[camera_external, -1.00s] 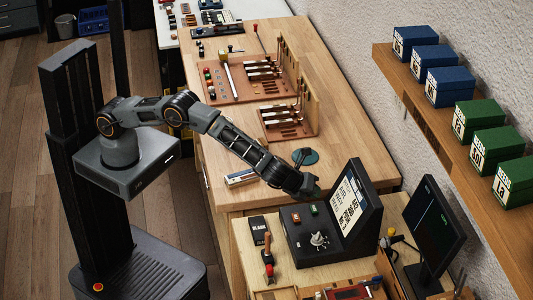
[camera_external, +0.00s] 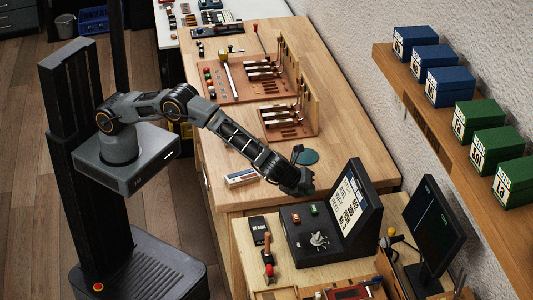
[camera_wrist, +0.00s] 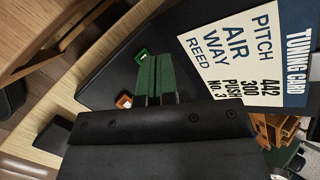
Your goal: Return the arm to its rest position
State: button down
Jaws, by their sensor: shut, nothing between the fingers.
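My arm reaches from its column over the workbench (camera_external: 340,145) in the external view. My gripper (camera_external: 306,188) hangs in the air by the upper left of the black console with the tuning card. In the wrist view the two green fingers (camera_wrist: 159,77) are together, with nothing visible between them. The tuning card (camera_wrist: 250,55) fills the upper right of that view, and it shows in the external view (camera_external: 350,205) on the console's raised panel.
The black console (camera_external: 298,248) has a green and an orange button. A monitor (camera_external: 435,230) stands to its right. Wooden racks with piano parts (camera_external: 285,125) stand farther back. A shelf holds blue and green boxes (camera_external: 478,117). A small white-and-blue box (camera_external: 241,177) lies left of my gripper.

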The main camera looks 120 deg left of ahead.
jog(key=shift+n+g+h, duration=0.3)
jog(key=shift+n+g, duration=0.4)
jog(key=shift+n, duration=0.1)
jog(key=s+f, duration=0.1)
jog(key=s+d+f, duration=0.1)
jog(key=s+f, duration=0.1)
jog(key=s+d+r+n+h, duration=0.2)
jog(key=s+d+r+n, duration=0.2)
jog(key=s, duration=0.9)
jog(key=s+d+r+n+t+h, duration=0.1)
jog(key=s+d+r+n, duration=0.3)
jog(key=s+r, duration=0.6)
jog(key=s+d+r+n+h, duration=0.3)
jog(key=s+d+r, duration=0.3)
jog(key=s, duration=1)
jog(key=shift+r+n+t+h, duration=0.3)
jog(key=shift+r+n, duration=0.1)
